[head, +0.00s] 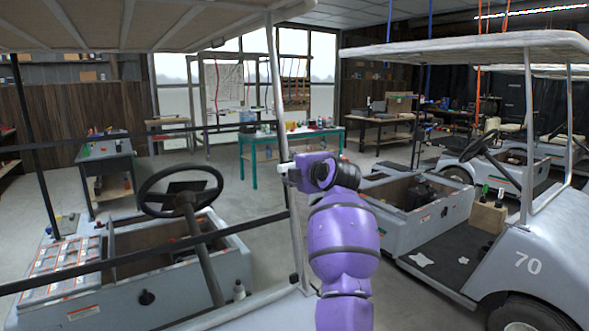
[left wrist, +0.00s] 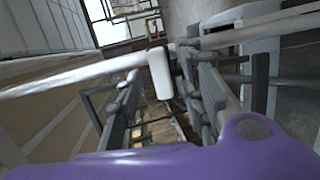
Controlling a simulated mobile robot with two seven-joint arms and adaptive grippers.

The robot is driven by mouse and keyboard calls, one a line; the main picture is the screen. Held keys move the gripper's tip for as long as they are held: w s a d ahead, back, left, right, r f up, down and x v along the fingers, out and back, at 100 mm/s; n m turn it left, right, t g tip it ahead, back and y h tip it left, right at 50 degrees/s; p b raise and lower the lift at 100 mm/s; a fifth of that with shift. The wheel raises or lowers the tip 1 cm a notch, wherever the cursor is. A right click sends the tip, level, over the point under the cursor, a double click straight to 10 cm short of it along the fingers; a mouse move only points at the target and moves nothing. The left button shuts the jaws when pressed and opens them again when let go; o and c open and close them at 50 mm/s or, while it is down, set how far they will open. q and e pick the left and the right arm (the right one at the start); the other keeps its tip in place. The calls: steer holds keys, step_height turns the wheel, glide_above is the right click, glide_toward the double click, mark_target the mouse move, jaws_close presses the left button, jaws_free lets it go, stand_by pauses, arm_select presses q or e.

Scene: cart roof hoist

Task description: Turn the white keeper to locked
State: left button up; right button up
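The white keeper (left wrist: 160,74) shows in the left wrist view as a short white cylinder beside a long pale bar. It lies between the tips of my left gripper (left wrist: 162,78), near the right fingertip; whether they touch is unclear. The two dark fingers stand apart. In the head view, my purple left arm reaches up to the near cart's roof post (head: 298,215), with the left gripper (head: 287,172) beside it. A small white part shows there, but the wrist hides most of it. The keeper's turn position cannot be read. My right gripper is not in view.
The near cart's roof (head: 130,22) hangs above, and its steering wheel (head: 180,190) is left of the post. Dark straps (head: 150,255) cross the cart's side. A green table (head: 290,140) stands behind.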

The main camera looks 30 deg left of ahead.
arm_select(q)
steer(key=v, duration=1)
steer(key=shift+s+d, duration=0.25)
steer(key=shift+s, duration=0.05)
